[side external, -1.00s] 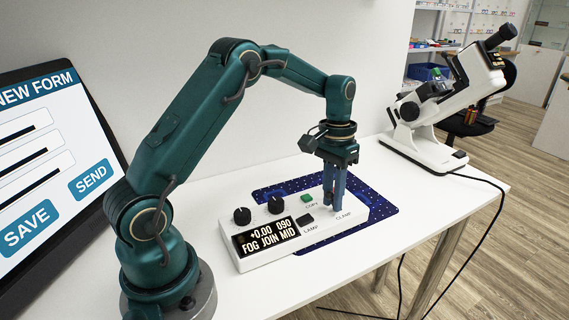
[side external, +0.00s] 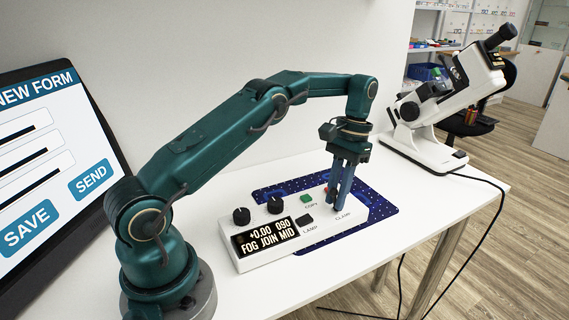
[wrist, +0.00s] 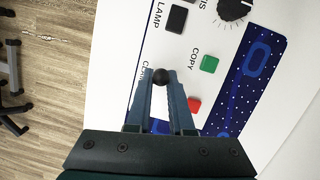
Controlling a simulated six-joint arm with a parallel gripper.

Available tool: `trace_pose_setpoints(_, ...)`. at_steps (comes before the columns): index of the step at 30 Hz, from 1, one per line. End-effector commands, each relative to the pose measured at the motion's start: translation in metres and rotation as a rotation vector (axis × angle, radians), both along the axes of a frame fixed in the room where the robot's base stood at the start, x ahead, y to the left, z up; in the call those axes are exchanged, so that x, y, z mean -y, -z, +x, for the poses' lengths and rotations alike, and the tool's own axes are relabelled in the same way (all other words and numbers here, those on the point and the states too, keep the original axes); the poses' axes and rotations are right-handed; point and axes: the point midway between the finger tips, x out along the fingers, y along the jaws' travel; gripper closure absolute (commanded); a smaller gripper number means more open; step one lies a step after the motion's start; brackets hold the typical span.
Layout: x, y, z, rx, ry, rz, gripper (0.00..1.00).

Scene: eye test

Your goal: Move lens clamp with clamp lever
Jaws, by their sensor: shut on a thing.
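The white control box (side external: 262,260) lies on the table, with a display reading "+0.00 090" and "FOG JOIN MID". My gripper (side external: 339,207) points down at the box's right end, beside the label "CLAMP". In the wrist view my gripper (wrist: 162,82) is shut on the clamp lever, whose black ball knob (wrist: 160,76) shows between the fingertips. The fingers hide the lever in the side view. A white lensmeter (side external: 425,150) stands apart at the table's right end; I cannot make out its lens clamp.
A green COPY button (wrist: 208,64), a black LAMP button (wrist: 177,18) and a red button (wrist: 194,104) are close to the fingers. The box sits on a dark blue patterned mat (side external: 380,208). A screen (side external: 50,170) stands at left. A black cable (side external: 490,222) hangs off the table edge.

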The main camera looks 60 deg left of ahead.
Motion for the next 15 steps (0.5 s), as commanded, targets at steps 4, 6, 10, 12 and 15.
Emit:
trace_pose_setpoints(4,-0.0001,-0.0009,-0.0004,-0.001,-0.001,0.000,1.00)
trace_pose_setpoints(6,-0.0001,-0.0009,-0.0004,-0.001,-0.001,0.000,0.69)
trace_pose_setpoints(10,-0.0001,-0.0007,-0.0004,0.000,-0.001,0.000,0.59)
trace_pose_setpoints(12,-0.0001,-0.0006,-0.0003,0.000,-0.001,0.000,0.59)
trace_pose_setpoints(15,-0.0002,-0.0005,-0.0002,0.000,0.000,0.000,0.59)
